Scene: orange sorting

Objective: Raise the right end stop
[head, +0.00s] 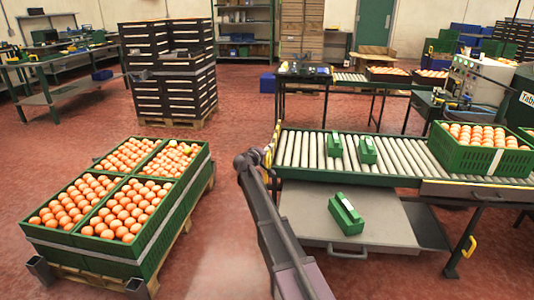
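The roller conveyor (402,160) runs across the right half of the head view. Two green blocks with pale tops stand on its rollers, a left one (335,146) and a right one (367,151). I cannot tell whether either is an end stop. A small yellow part shows at the conveyor's left end, partly behind my arm. No part is clearly recognisable as the right end stop. My arm rises from the bottom middle, its far end beside the conveyor's left end. My gripper's fingers cannot be made out there, and nothing held is visible.
A third green block (346,214) lies on the grey shelf (295,212) below the rollers. A green crate of oranges (466,160) sits on the conveyor's right part. Several orange-filled crates (160,235) stand on a pallet at left. Red floor (235,125) is open between pallet and conveyor.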

